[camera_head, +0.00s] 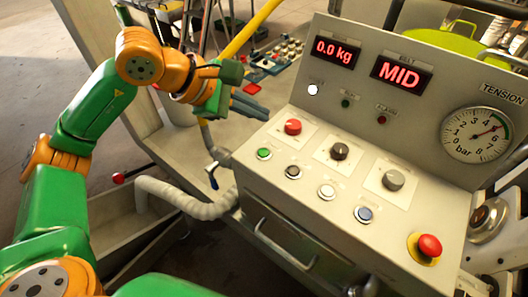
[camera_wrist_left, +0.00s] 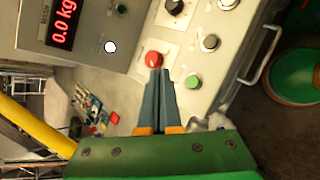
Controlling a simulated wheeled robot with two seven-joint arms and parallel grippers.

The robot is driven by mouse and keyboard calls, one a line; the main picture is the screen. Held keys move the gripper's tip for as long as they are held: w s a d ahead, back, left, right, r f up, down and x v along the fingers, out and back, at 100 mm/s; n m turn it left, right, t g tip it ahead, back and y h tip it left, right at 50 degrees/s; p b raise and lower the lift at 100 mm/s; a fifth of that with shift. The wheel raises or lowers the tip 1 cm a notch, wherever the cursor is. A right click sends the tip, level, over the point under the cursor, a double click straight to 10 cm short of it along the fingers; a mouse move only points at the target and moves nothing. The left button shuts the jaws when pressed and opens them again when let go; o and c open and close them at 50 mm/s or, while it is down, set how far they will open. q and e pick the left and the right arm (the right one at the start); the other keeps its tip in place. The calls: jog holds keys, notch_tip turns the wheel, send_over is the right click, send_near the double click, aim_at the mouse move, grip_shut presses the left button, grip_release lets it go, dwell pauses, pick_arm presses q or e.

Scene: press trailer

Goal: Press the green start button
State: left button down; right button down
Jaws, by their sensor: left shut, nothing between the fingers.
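The green button (camera_head: 264,153) sits at the left end of the lower row on the grey control panel (camera_head: 275,175). It also shows in the left wrist view (camera_wrist_left: 192,82), right of the finger tips. My left gripper (camera_head: 264,114) is shut and empty, with its blue-grey fingers together. In the head view its tips are above the green button and left of the red knob (camera_head: 293,127). In the left wrist view the tips (camera_wrist_left: 158,72) point at the red knob (camera_wrist_left: 153,59). They look apart from the button. My right gripper is not in view.
More buttons (camera_head: 326,191) and two rotary knobs (camera_head: 339,151) are close by on the panel. A red mushroom button (camera_head: 429,246) is at its right. Displays (camera_head: 401,75) and a pressure gauge (camera_head: 477,134) stand behind. A pale hose (camera_head: 185,200) runs left of the panel.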

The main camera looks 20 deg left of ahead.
aim_at(258, 153)
pick_arm(q)
notch_tip(258, 153, down, 8)
jog(key=b, duration=0.6)
dwell(1.6)
jog(key=shift+f+b, duration=0.4)
jog(key=shift+b, duration=0.2)
jog(key=shift+f+b, duration=0.35)
jog(key=shift+b, duration=0.1)
jog(key=shift+r, duration=0.1)
dwell(0.5)
jog(key=shift+r+p, duration=0.65)
jog(key=shift+r, duration=0.05)
